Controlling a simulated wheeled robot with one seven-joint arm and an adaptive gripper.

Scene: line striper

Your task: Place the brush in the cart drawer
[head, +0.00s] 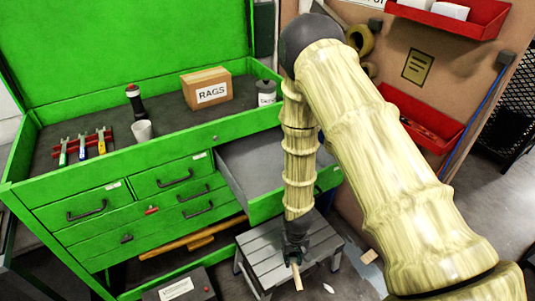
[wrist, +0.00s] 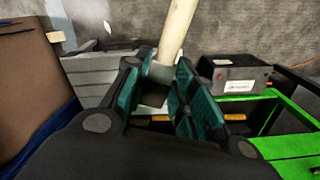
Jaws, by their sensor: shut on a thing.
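My gripper (head: 293,258) is shut on a pale wooden handle (head: 297,277), which appears to be the brush's. The handle also shows between the fingers in the wrist view (wrist: 177,32). No bristles can be made out. The green cart (head: 120,217) stands at the left with its lid up. One upper drawer (head: 262,160) at its right is pulled out and looks empty, with part of it hidden behind my arm. My gripper is in front of and below this drawer, over the grey step stool.
The grey step stool (head: 262,262) stands before the cart's right end. A RAGS box (head: 207,89), a dark can (head: 266,92), a cup (head: 141,131) and several hand tools (head: 82,147) are on the cart top. A black labelled box (head: 178,287) sits low in front.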

